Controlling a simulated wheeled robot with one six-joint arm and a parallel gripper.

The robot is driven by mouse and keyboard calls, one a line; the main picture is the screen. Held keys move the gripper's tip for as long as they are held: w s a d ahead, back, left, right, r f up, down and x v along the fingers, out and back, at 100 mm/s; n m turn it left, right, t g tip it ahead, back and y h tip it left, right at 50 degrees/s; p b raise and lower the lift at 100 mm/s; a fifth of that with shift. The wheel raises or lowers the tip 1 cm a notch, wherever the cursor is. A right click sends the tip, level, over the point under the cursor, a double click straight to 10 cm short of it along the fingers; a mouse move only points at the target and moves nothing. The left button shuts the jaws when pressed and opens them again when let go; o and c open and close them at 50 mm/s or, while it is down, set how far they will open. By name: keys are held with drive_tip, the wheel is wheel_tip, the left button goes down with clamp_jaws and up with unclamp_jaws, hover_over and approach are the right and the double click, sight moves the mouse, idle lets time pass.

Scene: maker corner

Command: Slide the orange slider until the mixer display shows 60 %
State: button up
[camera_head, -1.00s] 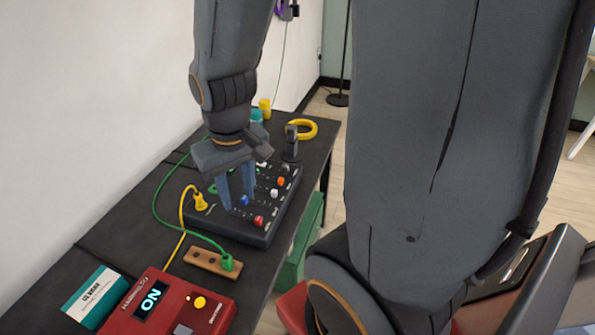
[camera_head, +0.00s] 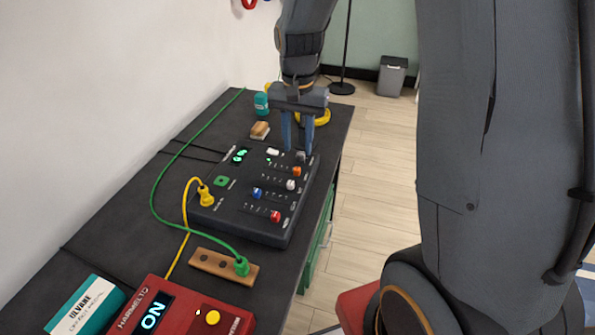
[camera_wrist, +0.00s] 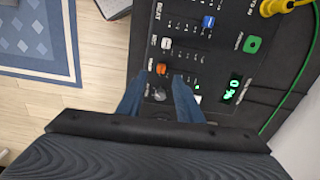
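The dark mixer (camera_head: 240,218) lies on the bench. Its orange slider (camera_head: 297,171) is near the far right end, with a grey knob (camera_head: 301,157) just beyond it. The orange slider also shows in the wrist view (camera_wrist: 160,69). The mixer display (camera_head: 240,155) has green digits, which seem to read 0 % in the wrist view (camera_wrist: 232,88). My gripper (camera_head: 297,149) points down over the far end of the mixer. In the wrist view its fingers (camera_wrist: 160,80) are apart with nothing held, on either side of the grey knob in the picture, tips close to the orange slider.
White (camera_head: 291,185), blue (camera_head: 256,194) and red (camera_head: 275,216) sliders sit nearer on the mixer. A yellow plug (camera_head: 205,197) with its cable is at the left. A green cable (camera_head: 153,190) runs along the bench. A red box (camera_head: 185,310) stands in front.

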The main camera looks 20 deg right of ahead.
sight(297, 168)
drive_tip(key=shift+w+f, duration=0.45)
drive_tip(key=shift+f, duration=0.35)
wheel_tip(297, 168, down, 7)
drive_tip(key=shift+r+p, duration=0.2)
drive_tip(key=shift+p, duration=0.25)
clamp_jaws()
